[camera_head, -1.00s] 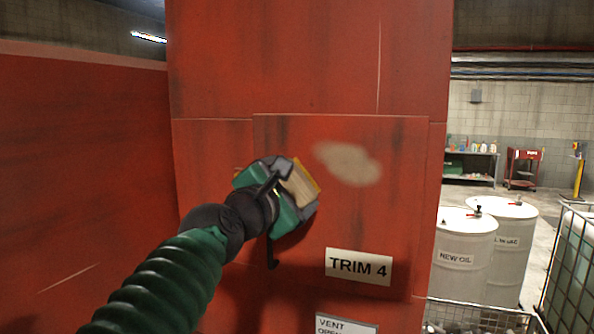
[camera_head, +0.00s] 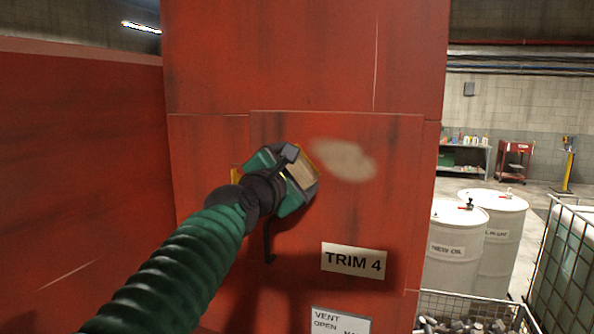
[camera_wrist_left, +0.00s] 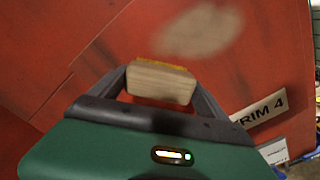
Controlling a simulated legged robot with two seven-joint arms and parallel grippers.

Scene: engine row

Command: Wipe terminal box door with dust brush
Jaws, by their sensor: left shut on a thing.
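The terminal box door (camera_head: 375,210) is a red panel labelled TRIM 4, with a pale dust patch (camera_head: 344,160) on its upper middle. My left gripper (camera_head: 300,172) is shut on the dust brush (camera_head: 303,171), a wooden block with yellowish bristles. In the left wrist view the brush (camera_wrist_left: 160,84) sits between the two dark fingers, bristles toward the door. The brush is just left of the dust patch in the head view. I cannot tell whether the bristles touch the door. My right gripper is not in view.
A dark handle (camera_head: 269,243) hangs on the door below my gripper. A red wall (camera_head: 80,180) stands at the left. White drums (camera_head: 455,245), a wire basket (camera_head: 470,305) and a caged tank (camera_head: 570,265) stand at the right.

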